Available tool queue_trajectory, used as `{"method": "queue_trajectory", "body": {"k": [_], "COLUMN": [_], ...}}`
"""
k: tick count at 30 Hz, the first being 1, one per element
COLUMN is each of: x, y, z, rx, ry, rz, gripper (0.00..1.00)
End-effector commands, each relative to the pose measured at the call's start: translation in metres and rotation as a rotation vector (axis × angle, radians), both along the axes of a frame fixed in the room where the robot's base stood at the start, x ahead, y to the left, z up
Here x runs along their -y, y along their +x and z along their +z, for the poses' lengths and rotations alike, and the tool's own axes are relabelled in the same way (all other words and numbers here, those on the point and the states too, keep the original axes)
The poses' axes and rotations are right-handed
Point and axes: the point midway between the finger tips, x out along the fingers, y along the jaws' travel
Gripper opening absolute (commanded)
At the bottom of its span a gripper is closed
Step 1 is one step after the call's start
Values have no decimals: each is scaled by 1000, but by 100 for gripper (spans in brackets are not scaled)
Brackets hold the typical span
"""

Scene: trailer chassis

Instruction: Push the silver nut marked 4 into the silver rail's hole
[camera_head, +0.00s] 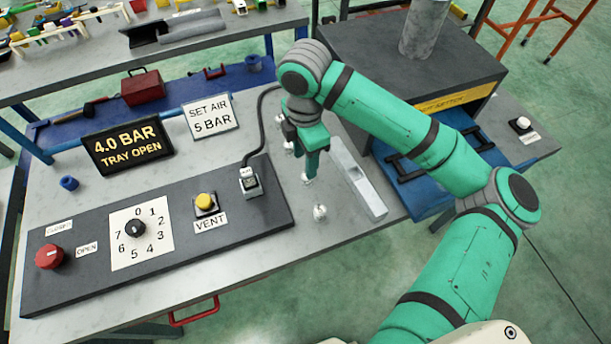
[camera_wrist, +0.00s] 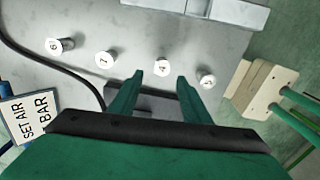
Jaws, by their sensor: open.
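The silver nut marked 4 (camera_wrist: 162,68) stands on the grey bench, just beyond and between my fingertips in the wrist view. In the head view a nut (camera_head: 308,181) shows just below my fingertips, its mark unreadable. My gripper (camera_head: 312,166) points down, open and empty; its two green fingers also show in the wrist view (camera_wrist: 159,79), apart, with the nut not clasped. The silver rail (camera_head: 357,180) lies on the bench to the right of the gripper. Part of it shows at the top of the wrist view (camera_wrist: 200,13). I cannot make out its hole.
Similar nuts marked 6 (camera_wrist: 60,45), apparently 7 (camera_wrist: 106,59) and apparently 5 (camera_wrist: 207,80) stand in the same row. A dark control panel (camera_head: 100,285) with dial and buttons lies left. A black cable (camera_head: 262,120) runs behind. A blue tray (camera_head: 425,190) is beyond the rail.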

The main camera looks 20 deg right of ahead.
Motion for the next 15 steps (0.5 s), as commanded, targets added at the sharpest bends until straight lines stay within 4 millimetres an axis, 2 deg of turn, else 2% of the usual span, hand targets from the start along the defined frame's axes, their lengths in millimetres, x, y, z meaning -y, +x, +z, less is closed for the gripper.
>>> {"method": "queue_trajectory", "body": {"k": [3,8,15], "x": [0,0,1], "y": [0,0,-4], "z": [-12,-20,-53], "rx": [-1,1,-1], "ry": [0,-1,0], "rz": [1,1,3], "gripper": [43,43,43]}}
